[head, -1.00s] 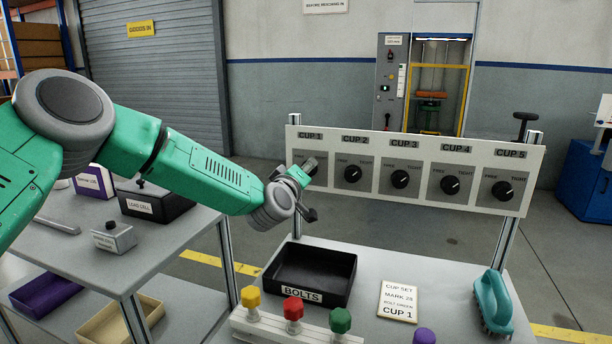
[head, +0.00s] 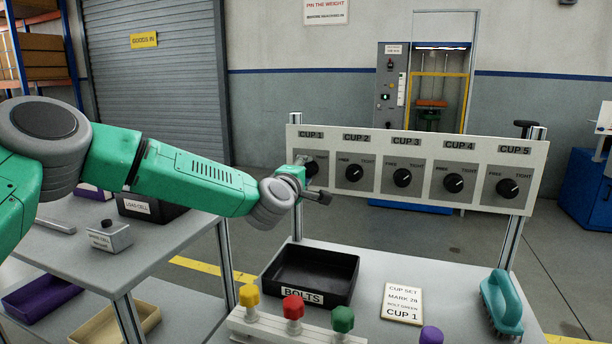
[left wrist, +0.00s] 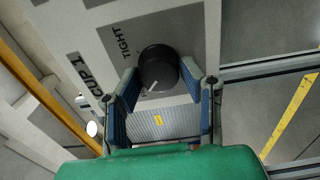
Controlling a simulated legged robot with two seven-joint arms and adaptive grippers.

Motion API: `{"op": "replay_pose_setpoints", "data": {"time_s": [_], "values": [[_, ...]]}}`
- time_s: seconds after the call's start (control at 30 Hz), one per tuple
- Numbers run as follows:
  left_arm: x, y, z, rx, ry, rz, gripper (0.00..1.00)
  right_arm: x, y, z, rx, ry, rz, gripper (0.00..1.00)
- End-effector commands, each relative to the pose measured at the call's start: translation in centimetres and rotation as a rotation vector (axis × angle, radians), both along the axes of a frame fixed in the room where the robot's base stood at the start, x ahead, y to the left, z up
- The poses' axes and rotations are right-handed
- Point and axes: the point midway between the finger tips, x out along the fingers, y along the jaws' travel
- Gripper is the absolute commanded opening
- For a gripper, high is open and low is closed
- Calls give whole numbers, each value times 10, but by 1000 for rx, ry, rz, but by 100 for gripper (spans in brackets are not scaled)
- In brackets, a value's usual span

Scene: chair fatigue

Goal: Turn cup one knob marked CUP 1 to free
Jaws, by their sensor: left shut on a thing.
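The CUP 1 knob (head: 312,167) is a round black knob at the left end of a white panel (head: 417,203). In the left wrist view the knob (left wrist: 158,66) sits between the two fingers of my left gripper (left wrist: 160,82), which are closed on its sides. A white pointer mark on the knob points to the lower left, toward the mostly hidden FREE label; the TIGHT label (left wrist: 119,41) is clear of it. In the head view my left gripper (head: 307,180) covers part of the knob. My right gripper is not in view.
The CUP 2 knob (head: 354,173) is just right of my left gripper, with more knobs in the row. Below stand a black bolts tray (head: 345,290), a CUP 1 card (head: 402,302), a teal brush (head: 502,302) and several coloured bolt heads.

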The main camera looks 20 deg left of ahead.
Motion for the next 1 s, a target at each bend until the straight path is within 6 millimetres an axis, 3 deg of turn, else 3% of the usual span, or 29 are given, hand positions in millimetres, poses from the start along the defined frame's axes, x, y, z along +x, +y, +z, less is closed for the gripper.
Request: {"op": "replay_pose_setpoints", "data": {"time_s": [0.03,0.5,0.53,0.6,1.0], "values": [[-1,-1,-9,-7,15,-4,6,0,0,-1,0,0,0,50],[-1,-1,-9,-19,17,-4,6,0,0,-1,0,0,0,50],[-1,-1,-9,-19,18,-4,38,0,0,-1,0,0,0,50],[-1,-1,-9,-19,17,-3,54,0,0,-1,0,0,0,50],[-7,0,-2,-20,6,-2,54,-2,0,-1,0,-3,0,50]]}}
